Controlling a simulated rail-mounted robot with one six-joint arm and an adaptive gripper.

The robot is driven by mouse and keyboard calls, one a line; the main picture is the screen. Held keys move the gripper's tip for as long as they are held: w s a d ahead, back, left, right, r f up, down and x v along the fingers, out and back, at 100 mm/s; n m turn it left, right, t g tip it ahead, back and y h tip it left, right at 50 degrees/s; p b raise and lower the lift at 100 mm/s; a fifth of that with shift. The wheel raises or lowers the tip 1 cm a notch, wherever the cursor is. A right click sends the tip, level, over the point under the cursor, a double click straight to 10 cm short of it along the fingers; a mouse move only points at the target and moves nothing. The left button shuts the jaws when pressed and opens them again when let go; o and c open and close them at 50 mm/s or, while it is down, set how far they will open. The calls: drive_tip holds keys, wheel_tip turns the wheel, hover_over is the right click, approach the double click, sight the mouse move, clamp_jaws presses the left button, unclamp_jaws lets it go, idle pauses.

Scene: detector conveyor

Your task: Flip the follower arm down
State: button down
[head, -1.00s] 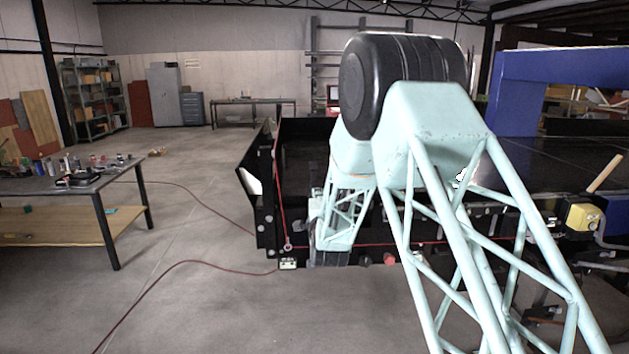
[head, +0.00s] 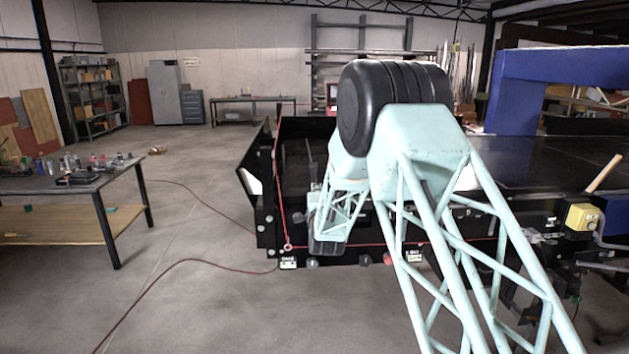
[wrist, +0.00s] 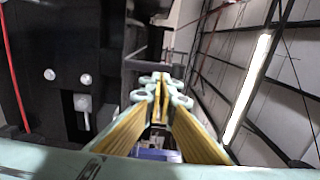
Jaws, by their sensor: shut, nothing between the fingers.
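My gripper (wrist: 160,82) shows in the wrist view, its yellow fingers with pale green rings together at the tips and nothing between them. A black bolted plate (wrist: 55,35) is to its left, with a small grey fitting (wrist: 83,103) on it. In the head view my gripper is hidden behind my arm, at the near side of the black conveyor frame (head: 268,215). A thin upright grey piece (head: 310,155) stands inside the frame's left end. I cannot tell whether it is the follower arm, and no other piece is clearly recognisable as it.
A red cord (head: 345,246) runs along the frame's near side and up its left end. A yellow box (head: 582,217) is at the right, near a blue portal (head: 515,95). A cluttered workbench (head: 70,186) stands at the left. The floor between is clear apart from a red cable (head: 190,262).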

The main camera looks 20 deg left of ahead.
sight(314, 177)
drive_tip(key=shift+p+x, duration=0.95)
drive_tip(key=shift+x, duration=3.3)
drive_tip(key=shift+w+r, duration=0.1)
drive_tip(key=shift+w, duration=0.05)
drive_tip(key=shift+a+g, duration=0.15)
drive_tip(key=shift+g, duration=0.15)
drive_tip(key=shift+w, duration=0.1)
